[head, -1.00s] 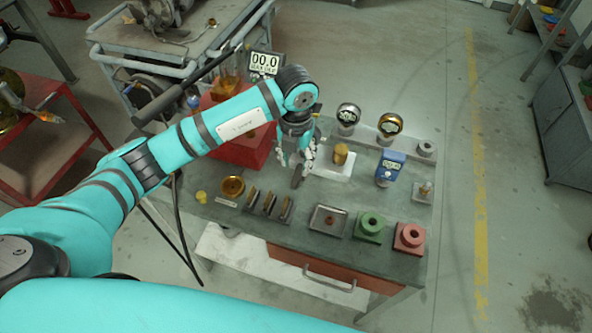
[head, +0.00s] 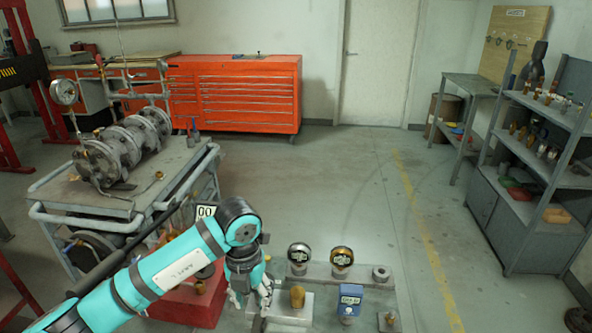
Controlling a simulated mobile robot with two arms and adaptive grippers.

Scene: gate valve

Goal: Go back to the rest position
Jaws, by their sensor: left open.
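My left gripper (head: 252,296) hangs pointing down over the workbench (head: 376,303), at the left of a brass part (head: 297,296) on a white block (head: 291,314). It is open, and I see nothing held in it; its fingertips are near the bottom of the picture. My left arm comes in from the lower left. My right gripper is not in view. The front part of the bench lies below the picture's edge.
Two round gauges (head: 299,257) and a blue meter (head: 350,300) stand on the bench. A red block (head: 190,304) is behind my left arm. A grey cart (head: 125,205) with a valve assembly stands at the left, shelves (head: 530,170) at the right. The floor between is clear.

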